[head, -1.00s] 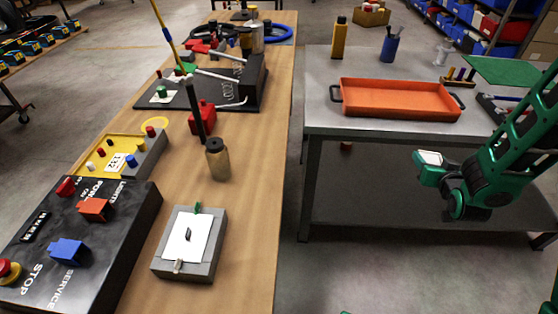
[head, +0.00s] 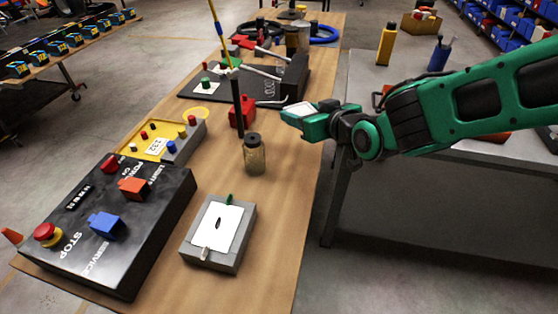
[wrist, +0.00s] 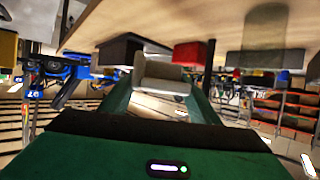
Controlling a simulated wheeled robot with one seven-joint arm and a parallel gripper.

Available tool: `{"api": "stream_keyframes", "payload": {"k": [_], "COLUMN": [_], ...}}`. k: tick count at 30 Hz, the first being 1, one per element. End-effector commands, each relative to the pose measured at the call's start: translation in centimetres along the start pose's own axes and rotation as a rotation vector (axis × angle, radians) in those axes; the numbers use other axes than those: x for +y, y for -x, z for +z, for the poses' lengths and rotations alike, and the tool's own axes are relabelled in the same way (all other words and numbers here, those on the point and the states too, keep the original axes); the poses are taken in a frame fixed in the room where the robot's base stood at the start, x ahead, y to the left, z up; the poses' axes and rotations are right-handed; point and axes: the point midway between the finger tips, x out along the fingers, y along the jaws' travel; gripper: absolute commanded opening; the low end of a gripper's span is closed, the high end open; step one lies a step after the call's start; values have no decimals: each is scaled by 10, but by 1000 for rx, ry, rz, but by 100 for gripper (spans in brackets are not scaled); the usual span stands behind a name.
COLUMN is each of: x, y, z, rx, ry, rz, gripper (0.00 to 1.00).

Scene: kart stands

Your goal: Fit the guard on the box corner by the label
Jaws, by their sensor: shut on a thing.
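My gripper (head: 297,115) is at the right edge of the wooden table in the head view, reaching left above it. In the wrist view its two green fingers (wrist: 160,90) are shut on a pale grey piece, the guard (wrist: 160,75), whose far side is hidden. A pale top also shows at the gripper's end in the head view. A black upright box (head: 294,78) stands just beyond the gripper, with white markings on the board near it. I cannot tell which box and label are meant. The guard touches no box that I can see.
A red block (head: 242,113) with a dark post and a brown bottle (head: 254,155) stand left of the gripper. A grey block with a white sheet (head: 217,228) and a black control panel (head: 120,225) are nearer. The table's right front is clear.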

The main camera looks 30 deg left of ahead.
Motion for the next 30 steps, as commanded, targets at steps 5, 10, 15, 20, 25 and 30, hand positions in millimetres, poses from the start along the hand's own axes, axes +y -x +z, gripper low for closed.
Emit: {"api": "stream_keyframes", "payload": {"k": [5, 10, 15, 20, 25, 30], "x": [-37, -44, -43, -42, -42, -42], "y": [0, -8, -19, -24, -29, -37], "z": [-15, 2, 29, 41, 53, 74], "rx": [0, -6, -5, -2, -3, -4], "ry": [31, 36, 35, 36, 35, 35], "rz": [-54, -66, -65, -63, -63, -64], "gripper": [35, 35, 35, 35, 35, 35]}}
